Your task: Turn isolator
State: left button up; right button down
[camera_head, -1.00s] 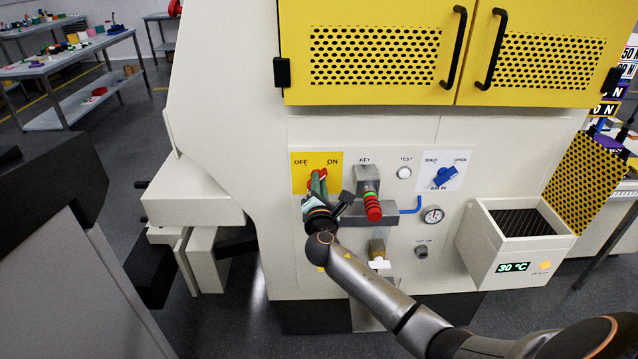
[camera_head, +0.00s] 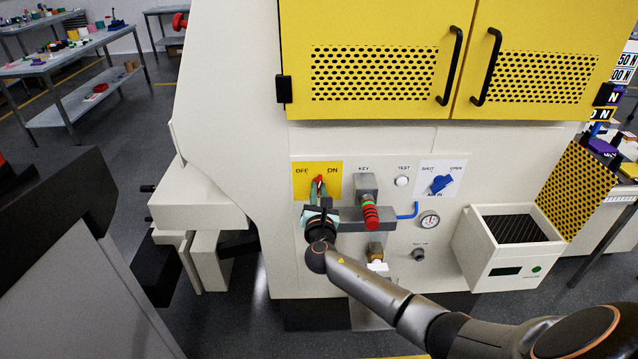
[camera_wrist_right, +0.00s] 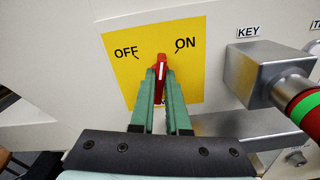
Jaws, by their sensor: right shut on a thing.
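The isolator is a red handle (camera_wrist_right: 161,68) on a yellow plate (camera_wrist_right: 192,80) marked OFF at left and ON at right. In the right wrist view its white mark points nearly straight up, between the two words. My right gripper (camera_wrist_right: 160,80) has its green fingers shut on the handle, one on each side. In the head view the right gripper (camera_head: 318,188) covers the lower part of the yellow plate (camera_head: 303,183), and the red handle tip (camera_head: 320,179) shows between the fingers. My left gripper is not in view.
A grey key block (camera_head: 365,184) with a red and green barrel (camera_head: 370,215) stands close right of the gripper. Farther right are a blue valve handle (camera_head: 440,184), a gauge (camera_head: 428,220) and a protruding bin (camera_head: 510,240) with a green lamp and dark display.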

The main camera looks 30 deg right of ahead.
jog(key=shift+r+n+p, duration=0.15)
jog(key=shift+n+p, duration=0.2)
jog(key=shift+n, duration=0.25)
jog(key=shift+n+p, duration=0.3)
jog(key=shift+n, duration=0.1)
jog(key=n+p, duration=0.1)
jog(key=n, duration=0.1)
jog(key=n+p, duration=0.2)
jog(key=shift+w+a+n, duration=0.1)
jog(key=shift+a+n, duration=0.1)
jog(key=shift+n, duration=0.1)
jog(key=shift+n+p, duration=0.65)
jog(key=shift+n, duration=0.55)
jog(key=shift+f+n+p, duration=0.25)
jog(key=shift+n+p, duration=0.3)
jog(key=shift+n, duration=0.75)
jog(key=c, duration=0.9)
grip_release()
